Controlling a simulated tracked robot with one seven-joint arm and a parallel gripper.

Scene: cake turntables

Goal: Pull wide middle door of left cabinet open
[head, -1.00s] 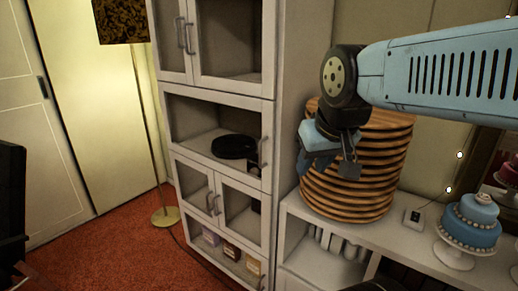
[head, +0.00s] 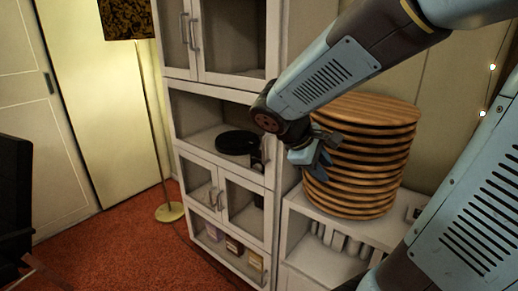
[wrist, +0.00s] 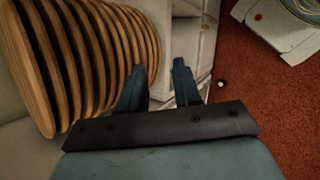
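The left cabinet (head: 172,120) is tall and white, with glass-fronted doors. Its wide middle door (head: 225,164) looks closed, with a round black object (head: 237,142) visible behind it. The door's upright handle (head: 266,152) is at its right edge, close to my wrist in the picture. My gripper (head: 325,158) is right of that handle, in front of the wooden stack, and holds nothing. In the wrist view my gripper (wrist: 160,82) shows two dark blue fingers apart, with pale furniture beyond them. The handle cannot be made out in the wrist view.
A stack of round wooden boards (head: 365,150) stands on a low white shelf (head: 330,225) right of the cabinet, close beside my gripper. A floor lamp (head: 168,212) stands to the left. Red carpet (head: 130,250) lies open in front of the cabinet.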

